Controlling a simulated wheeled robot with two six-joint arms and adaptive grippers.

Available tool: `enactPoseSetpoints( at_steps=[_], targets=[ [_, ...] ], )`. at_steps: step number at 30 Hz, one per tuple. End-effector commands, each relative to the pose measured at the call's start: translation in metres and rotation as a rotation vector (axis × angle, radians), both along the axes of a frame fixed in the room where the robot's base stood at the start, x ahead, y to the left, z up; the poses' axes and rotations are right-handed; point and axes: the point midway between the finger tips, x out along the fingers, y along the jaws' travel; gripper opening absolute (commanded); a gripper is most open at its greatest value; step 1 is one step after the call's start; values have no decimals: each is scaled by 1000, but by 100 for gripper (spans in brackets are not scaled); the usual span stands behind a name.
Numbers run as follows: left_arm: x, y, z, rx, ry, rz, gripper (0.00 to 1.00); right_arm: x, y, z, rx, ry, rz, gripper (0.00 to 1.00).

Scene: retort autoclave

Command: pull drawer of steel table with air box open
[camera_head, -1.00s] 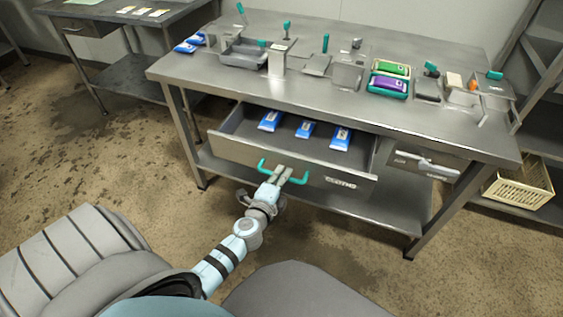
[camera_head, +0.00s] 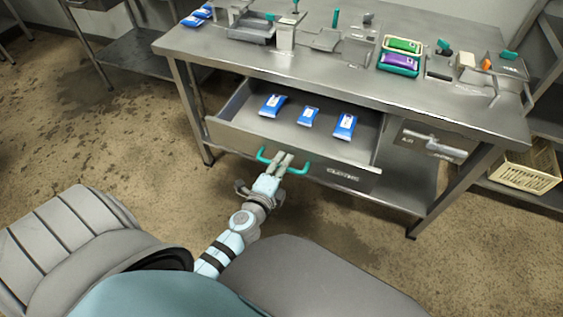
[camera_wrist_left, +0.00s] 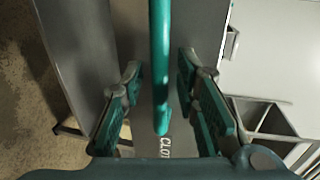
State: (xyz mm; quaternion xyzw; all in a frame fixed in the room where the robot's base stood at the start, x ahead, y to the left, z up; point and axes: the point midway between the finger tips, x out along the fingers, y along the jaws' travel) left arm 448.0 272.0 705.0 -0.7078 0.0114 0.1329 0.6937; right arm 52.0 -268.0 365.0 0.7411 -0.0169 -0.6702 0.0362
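The steel table's drawer (camera_head: 270,142) stands pulled out, with several blue-and-white packs (camera_head: 308,116) inside. My left gripper (camera_head: 284,160) is at the handle. In the left wrist view, the teal handle bar (camera_wrist_left: 160,60) runs between the two fingers of my left gripper (camera_wrist_left: 160,95). The fingers stand apart, with a gap on each side of the bar. Part of the drawer's label shows below the bar. My right gripper is not in view.
The steel tabletop (camera_head: 330,70) holds trays, metal stands, teal-handled tools and green and purple packs. A cream basket (camera_head: 525,170) is on the right shelf. Stained floor (camera_head: 110,160) lies open at left.

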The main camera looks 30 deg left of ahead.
Motion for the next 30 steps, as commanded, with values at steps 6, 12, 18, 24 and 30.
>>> enactPoseSetpoints(
  at_steps=[6, 12, 18, 24, 30],
  targets=[
    [-1, 1, 0, 0, 0, 2, 31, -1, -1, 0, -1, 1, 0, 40],
    [-18, -2, 2, 0, 2, 3, 31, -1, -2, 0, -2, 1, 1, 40],
    [-70, -11, 13, 0, 4, 3, 31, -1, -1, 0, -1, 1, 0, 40],
    [-110, -19, 22, 0, 2, 2, 31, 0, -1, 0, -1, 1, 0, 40],
    [-117, -20, 25, 0, 1, 2, 31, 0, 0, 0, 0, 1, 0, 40]
  ],
)
